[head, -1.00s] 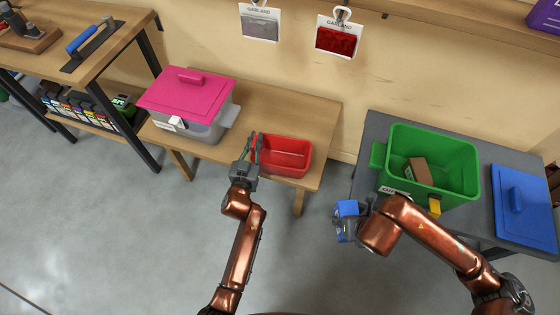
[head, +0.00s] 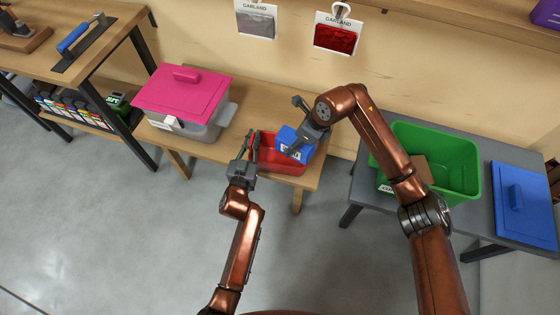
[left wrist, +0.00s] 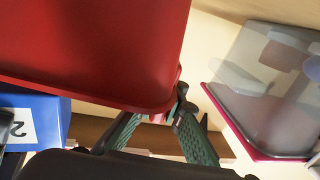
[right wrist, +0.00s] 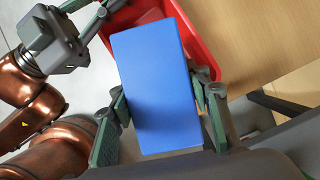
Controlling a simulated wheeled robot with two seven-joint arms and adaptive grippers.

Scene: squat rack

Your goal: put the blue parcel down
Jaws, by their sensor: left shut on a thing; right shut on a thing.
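The blue parcel (head: 292,144), with a white label, is held by my right gripper (head: 306,128) over the right part of the red bin (head: 278,168). In the right wrist view the parcel (right wrist: 160,88) sits between the fingers, with the bin (right wrist: 203,52) behind it. I cannot tell whether it touches the bin. My left gripper (head: 250,147) is shut on the bin's left rim, and its fingers (left wrist: 152,130) meet the rim in the left wrist view. The parcel's label (left wrist: 18,125) also shows there.
The bin stands on a wooden bench (head: 255,101) beside a clear box with a pink lid (head: 184,92). At right, a grey table (head: 357,190) bears a green bin (head: 445,160) with a brown box (head: 421,166) inside, and a blue lid (head: 525,205).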

